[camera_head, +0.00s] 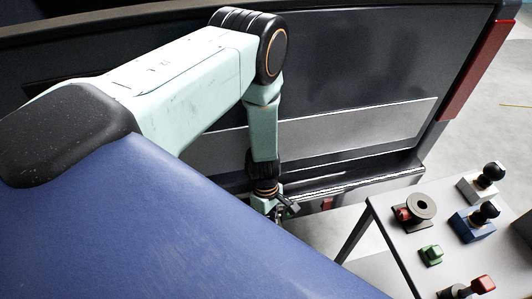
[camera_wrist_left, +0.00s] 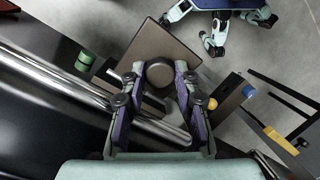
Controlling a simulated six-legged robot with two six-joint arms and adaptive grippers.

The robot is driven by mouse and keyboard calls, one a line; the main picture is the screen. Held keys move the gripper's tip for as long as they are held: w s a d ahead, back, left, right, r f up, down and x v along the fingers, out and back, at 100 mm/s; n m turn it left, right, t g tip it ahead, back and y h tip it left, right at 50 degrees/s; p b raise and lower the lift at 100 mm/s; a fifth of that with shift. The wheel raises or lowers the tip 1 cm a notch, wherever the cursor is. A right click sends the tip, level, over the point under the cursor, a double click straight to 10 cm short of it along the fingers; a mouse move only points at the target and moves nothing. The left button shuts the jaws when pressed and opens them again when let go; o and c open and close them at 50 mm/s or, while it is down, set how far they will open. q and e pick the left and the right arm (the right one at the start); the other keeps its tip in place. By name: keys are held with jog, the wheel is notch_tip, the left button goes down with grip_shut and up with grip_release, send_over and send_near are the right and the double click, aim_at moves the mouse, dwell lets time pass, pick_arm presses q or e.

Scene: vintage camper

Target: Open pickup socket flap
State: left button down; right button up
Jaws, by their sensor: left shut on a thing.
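My left gripper (camera_head: 277,211) hangs down at the rear bumper (camera_head: 350,179) of the dark pickup (camera_head: 365,65). In the left wrist view its fingers (camera_wrist_left: 158,80) close from both sides around a round dark cap (camera_wrist_left: 160,72), which looks like the socket flap. The cap lies in front of a brownish square plate (camera_wrist_left: 150,45); I cannot tell whether they are joined. How far the flap is open cannot be told. In the head view the fingers and bumper hide the socket. My right gripper is in neither view.
A grey table (camera_head: 385,235) stands at the right, close to the bumper. It carries a dark spool (camera_head: 422,205), a green block (camera_head: 431,254) and several black-knobbed and red pieces. A red tail light (camera_head: 487,65) marks the pickup's corner. Bare floor (camera_head: 480,130) shows beyond.

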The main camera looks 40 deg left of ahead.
pick_arm(q)
jog(key=shift+w+r, duration=0.15)
jog(key=shift+w, duration=0.05)
dwell(0.6)
jog(key=c, duration=1.4)
grip_release()
jog(key=shift+c, duration=0.2)
jog(key=o, duration=0.5)
jog(key=shift+s, duration=0.1)
jog(key=shift+c, duration=0.2)
jog(key=v, duration=0.7)
jog(key=shift+r, duration=0.2)
jog(key=shift+a, duration=0.15)
